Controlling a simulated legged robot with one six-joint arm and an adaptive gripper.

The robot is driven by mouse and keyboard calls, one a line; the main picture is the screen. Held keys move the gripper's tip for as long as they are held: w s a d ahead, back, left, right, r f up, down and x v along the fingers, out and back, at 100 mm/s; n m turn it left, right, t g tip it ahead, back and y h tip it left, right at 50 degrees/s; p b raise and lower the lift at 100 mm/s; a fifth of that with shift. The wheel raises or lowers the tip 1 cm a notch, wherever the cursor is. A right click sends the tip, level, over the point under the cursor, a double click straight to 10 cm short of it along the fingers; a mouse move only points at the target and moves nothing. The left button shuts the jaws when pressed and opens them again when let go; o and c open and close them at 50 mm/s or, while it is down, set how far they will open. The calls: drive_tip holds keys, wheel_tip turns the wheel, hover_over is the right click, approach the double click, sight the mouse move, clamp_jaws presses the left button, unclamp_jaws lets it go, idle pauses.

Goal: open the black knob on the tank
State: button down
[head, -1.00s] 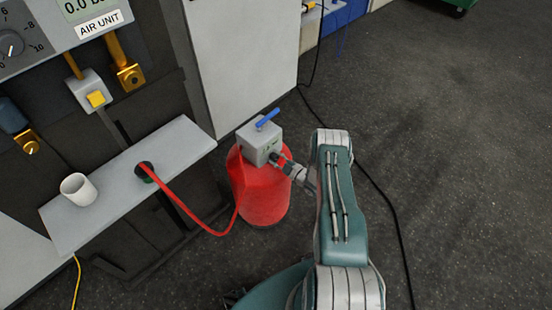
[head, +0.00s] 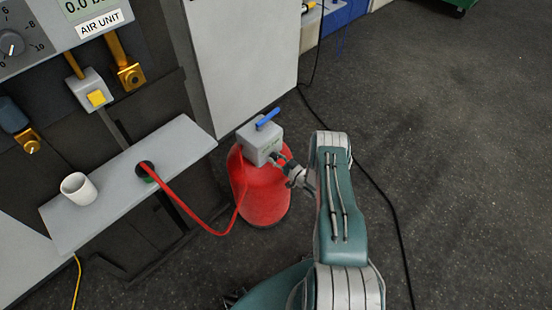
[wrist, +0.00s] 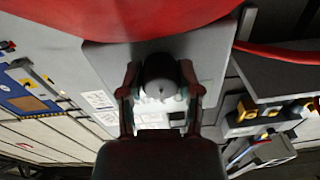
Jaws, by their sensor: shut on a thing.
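The red tank (head: 265,195) stands on the floor beside the air unit, with a grey box (head: 257,143) on top. A blue lever (head: 267,119) sits on the top of that box. My gripper (head: 278,160) reaches the side of the box that faces my arm. In the wrist view, my gripper (wrist: 161,100) has a finger on each side of the round black knob (wrist: 160,68) and is shut on it. The knob is hidden behind the gripper in the head view. The red tank (wrist: 120,22) fills the top of the wrist view.
A red hose (head: 195,218) runs from the grey shelf (head: 110,190) to the tank. A white cup (head: 78,189) stands on the shelf. A black cable (head: 385,195) lies on the floor to the right, where the floor is mostly clear.

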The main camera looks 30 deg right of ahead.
drive_tip(key=shift+m, duration=2.4)
drive_tip(key=c, duration=0.6)
unclamp_jaws()
drive_tip(key=shift+o, duration=0.2)
drive_tip(key=shift+d, duration=0.1)
drive_tip(key=v, duration=1.2)
drive_tip(key=shift+f, duration=0.15)
